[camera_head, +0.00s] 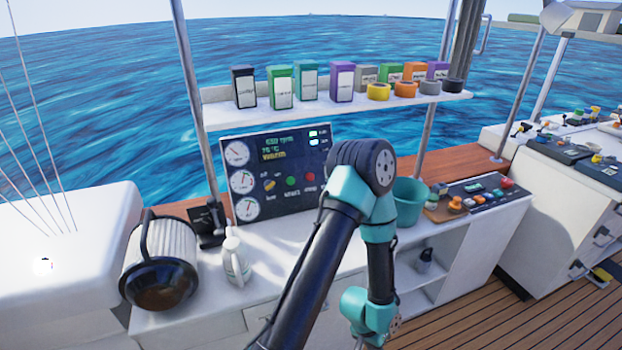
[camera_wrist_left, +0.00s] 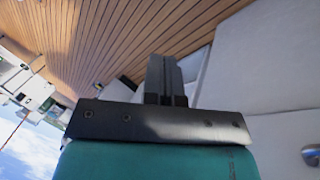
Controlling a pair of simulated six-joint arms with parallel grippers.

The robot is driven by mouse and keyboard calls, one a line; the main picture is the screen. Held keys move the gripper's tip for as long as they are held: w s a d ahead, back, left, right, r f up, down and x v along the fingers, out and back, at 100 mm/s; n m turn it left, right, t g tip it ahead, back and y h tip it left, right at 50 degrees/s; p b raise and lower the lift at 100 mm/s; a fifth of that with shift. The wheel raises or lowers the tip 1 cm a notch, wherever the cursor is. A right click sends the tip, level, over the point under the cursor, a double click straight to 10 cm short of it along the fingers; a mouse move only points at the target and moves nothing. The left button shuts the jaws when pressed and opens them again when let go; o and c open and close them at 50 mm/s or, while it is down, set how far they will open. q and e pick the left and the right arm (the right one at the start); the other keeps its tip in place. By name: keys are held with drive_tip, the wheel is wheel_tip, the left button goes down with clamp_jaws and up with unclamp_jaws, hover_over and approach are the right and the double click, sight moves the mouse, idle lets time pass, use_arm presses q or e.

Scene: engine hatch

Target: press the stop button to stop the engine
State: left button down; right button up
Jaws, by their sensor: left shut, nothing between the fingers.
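The engine panel (camera_head: 273,204) is a dark upright board at the back of the white counter. It has round white gauges, a small text display, a green button (camera_head: 290,181) and a red button (camera_head: 310,177). The red button looks like the stop button; its small label is hard to read. My arm stands in front of the counter, just right of the panel, and bends down at its elbow. My left gripper (camera_wrist_left: 165,66) shows in the wrist view, fingers together and empty, over the wooden deck. It does not show in the head view. My right gripper is in neither view.
A shelf (camera_head: 340,107) with several boxes and tape rolls hangs above the panel. A teal bucket (camera_head: 408,203) and a control box (camera_head: 475,196) stand right. Wooden deck (camera_head: 455,325) lies below.

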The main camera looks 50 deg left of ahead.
sight(313, 179)
use_arm(q)
drive_tip(key=w+a+r+t, duration=0.1)
drive_tip(key=w+a+r, duration=0.3)
drive_tip(key=w+a, duration=0.1)
drive_tip(key=w+a+r+n+t+y, duration=0.1)
drive_tip(key=w+a+r, duration=0.4)
drive_tip(key=w+a, duration=0.1)
drive_tip(key=w+a+r+n+t, duration=0.1)
drive_tip(key=w+a+r+t, duration=0.1)
drive_tip(key=w+a+r, duration=0.2)
drive_tip(key=shift+w+a+r+y, duration=0.2)
drive_tip(key=shift+w+a, duration=0.15)
drive_tip(key=shift+w, duration=0.25)
drive_tip(key=shift+w+a+r+y, duration=0.2)
drive_tip(key=shift+w+a, duration=0.1)
drive_tip(key=shift+w, duration=0.3)
drive_tip(key=s+a+r+n+y, duration=0.1)
drive_tip(key=a+r+n+y, duration=0.1)
drive_tip(key=a+r, duration=0.5)
drive_tip(key=s+a+r+n+y, duration=0.1)
drive_tip(key=a+r+n+y, duration=0.2)
drive_tip(key=a, duration=1.6)
wheel_tip(313, 179, up, 4)
drive_tip(key=shift+s+r+t, duration=0.15)
drive_tip(key=shift+s+t, duration=0.15)
